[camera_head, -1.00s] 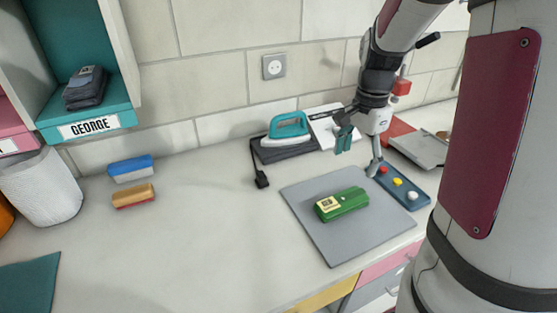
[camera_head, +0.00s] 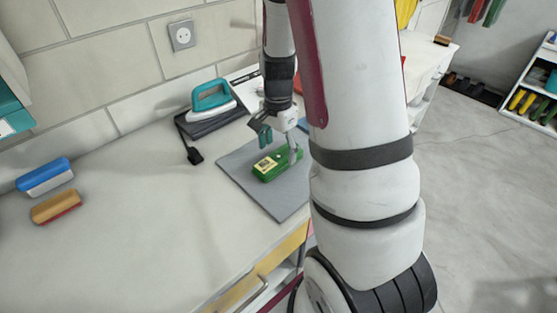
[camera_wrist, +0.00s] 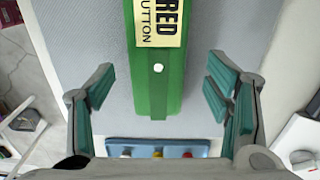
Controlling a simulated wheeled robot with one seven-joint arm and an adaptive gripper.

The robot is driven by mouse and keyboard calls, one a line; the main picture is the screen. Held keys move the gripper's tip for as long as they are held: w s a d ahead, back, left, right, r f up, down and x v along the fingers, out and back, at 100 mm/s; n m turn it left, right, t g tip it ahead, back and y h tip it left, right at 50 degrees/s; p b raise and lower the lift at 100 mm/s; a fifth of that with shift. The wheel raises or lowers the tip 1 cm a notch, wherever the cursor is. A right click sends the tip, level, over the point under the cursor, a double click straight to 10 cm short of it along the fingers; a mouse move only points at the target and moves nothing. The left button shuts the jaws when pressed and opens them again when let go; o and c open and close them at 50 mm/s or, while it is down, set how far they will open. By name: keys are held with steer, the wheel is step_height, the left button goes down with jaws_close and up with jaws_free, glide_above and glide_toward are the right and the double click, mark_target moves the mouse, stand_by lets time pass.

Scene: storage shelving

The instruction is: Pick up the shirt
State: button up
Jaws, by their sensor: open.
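The shirt (camera_head: 266,168) looks like a green folded bundle with a yellow label, lying on a grey mat (camera_head: 239,168). In the wrist view the shirt (camera_wrist: 158,85) runs down from the top edge. My gripper (camera_head: 279,145) is over the shirt's right part. In the wrist view my gripper (camera_wrist: 160,95) is open, with teal pads on either side of the shirt's near end. Gaps show on both sides, and nothing is held.
A tray of coloured buttons (camera_wrist: 130,143) lies just past the shirt's near end. A teal iron (camera_head: 212,98) stands on a dark base behind the mat. Blue (camera_head: 44,172) and tan (camera_head: 56,204) brushes lie at left. The counter between is clear.

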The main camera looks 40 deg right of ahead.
mark_target(279, 157)
steer(key=shift+s+f, duration=0.1)
steer(key=shift+f, duration=1.4)
steer(key=shift+c, duration=0.6)
steer(key=c, duration=1.2)
steer(key=shift+o, duration=0.2)
steer(key=shift+r, duration=0.15)
